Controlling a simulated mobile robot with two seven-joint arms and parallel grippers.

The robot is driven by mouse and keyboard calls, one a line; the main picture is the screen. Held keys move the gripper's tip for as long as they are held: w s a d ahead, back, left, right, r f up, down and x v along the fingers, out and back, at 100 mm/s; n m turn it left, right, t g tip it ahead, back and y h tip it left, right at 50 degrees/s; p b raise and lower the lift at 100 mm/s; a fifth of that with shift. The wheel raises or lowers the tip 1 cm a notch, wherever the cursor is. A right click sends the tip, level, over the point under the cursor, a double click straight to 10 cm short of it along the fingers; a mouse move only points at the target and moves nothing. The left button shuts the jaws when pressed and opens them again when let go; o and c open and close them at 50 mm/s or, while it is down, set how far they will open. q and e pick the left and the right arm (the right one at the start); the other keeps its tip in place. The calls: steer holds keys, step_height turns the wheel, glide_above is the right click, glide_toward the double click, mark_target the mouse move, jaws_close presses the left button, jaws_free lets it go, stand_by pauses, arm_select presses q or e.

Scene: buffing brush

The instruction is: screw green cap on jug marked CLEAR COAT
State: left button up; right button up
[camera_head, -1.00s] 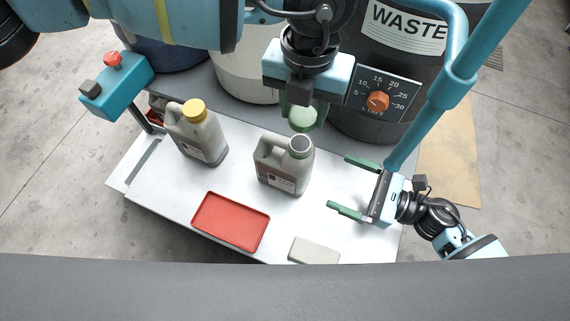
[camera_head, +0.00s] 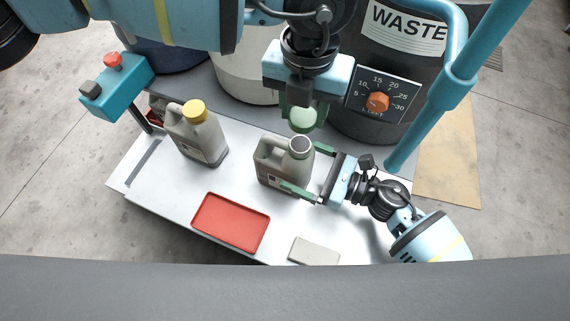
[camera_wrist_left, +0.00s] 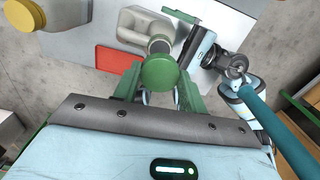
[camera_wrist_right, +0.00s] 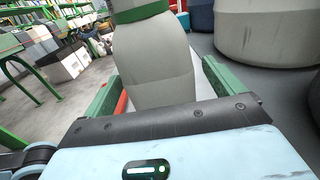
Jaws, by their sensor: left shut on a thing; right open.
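The open jug (camera_head: 270,165) stands upright on the white table, its round mouth bare; its label is too small to read. My left gripper (camera_head: 303,120) is shut on the green cap (camera_head: 302,117), above and just behind the jug mouth. In the left wrist view the cap (camera_wrist_left: 160,72) sits between the fingers, with the jug (camera_wrist_left: 140,28) beyond. My right gripper (camera_head: 303,170) is open at the jug's right side, one finger behind it and one in front. In the right wrist view the jug (camera_wrist_right: 155,65) stands between the open fingers, with no clear contact.
A second jug with a yellow cap (camera_head: 194,111) stands at left. A red tray (camera_head: 231,222) and a pale block (camera_head: 314,251) lie near the front edge. Large drums, one marked WASTE (camera_head: 408,28), and a dial panel (camera_head: 382,95) stand behind the table.

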steer(key=shift+x, duration=0.85)
steer(key=c, duration=1.5)
arm_select(q)
glide_above(301, 144)
steer(key=shift+w+f, duration=0.1)
steer(key=shift+f, duration=2.45)
arm_select(e)
steer(key=shift+o, duration=0.2)
arm_select(q)
steer(key=shift+f, duration=0.9)
steer(key=shift+f, duration=0.55)
